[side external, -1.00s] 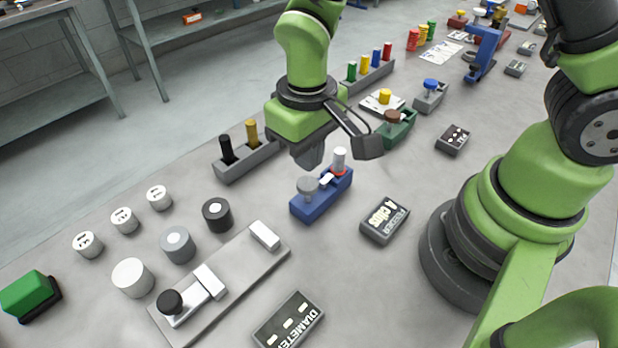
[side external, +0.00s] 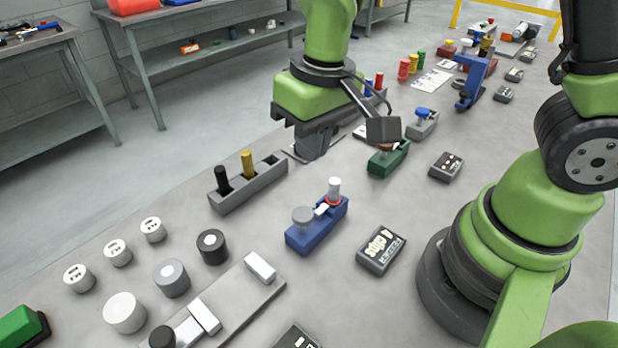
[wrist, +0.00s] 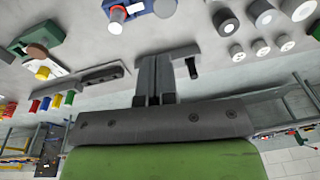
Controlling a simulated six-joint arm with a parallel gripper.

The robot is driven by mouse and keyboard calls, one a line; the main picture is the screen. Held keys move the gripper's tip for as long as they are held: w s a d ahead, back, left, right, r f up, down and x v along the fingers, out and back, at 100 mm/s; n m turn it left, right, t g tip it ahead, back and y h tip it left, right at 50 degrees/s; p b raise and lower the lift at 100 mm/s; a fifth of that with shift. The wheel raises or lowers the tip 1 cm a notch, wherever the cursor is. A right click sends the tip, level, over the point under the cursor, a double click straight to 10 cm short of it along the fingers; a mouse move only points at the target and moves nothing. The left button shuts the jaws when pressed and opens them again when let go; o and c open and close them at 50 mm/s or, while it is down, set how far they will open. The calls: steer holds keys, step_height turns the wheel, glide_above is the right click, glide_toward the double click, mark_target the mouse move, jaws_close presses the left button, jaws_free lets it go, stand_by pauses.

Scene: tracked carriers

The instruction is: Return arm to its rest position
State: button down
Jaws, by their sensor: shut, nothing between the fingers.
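My gripper (side external: 311,150) hangs over the bench behind the blue carrier, with its fingers pointing down. In the wrist view its two fingers (wrist: 156,80) lie side by side, shut and empty. The blue carrier (side external: 318,230) with a grey knob and a white peg with a red ring stands in front of it, apart from the gripper. A grey rack (side external: 250,187) with a black and a yellow peg stands to the left. My gripper hides part of the far peg rack.
A green carrier (side external: 389,159) stands right of my gripper. A black label box (side external: 381,250) lies in front. Several round gauges, including a black one (side external: 212,247), and a grey slide fixture (side external: 232,308) fill the near left. Bare bench lies between the rows.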

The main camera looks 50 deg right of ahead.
steer(key=s+d+r+m+t+y, duration=0.1)
steer(key=s+d+r+m+t, duration=0.2)
steer(key=s+d+r+t, duration=0.3)
steer(key=a+v, duration=0.1)
steer(key=v, duration=0.8)
steer(key=shift+r, duration=0.45)
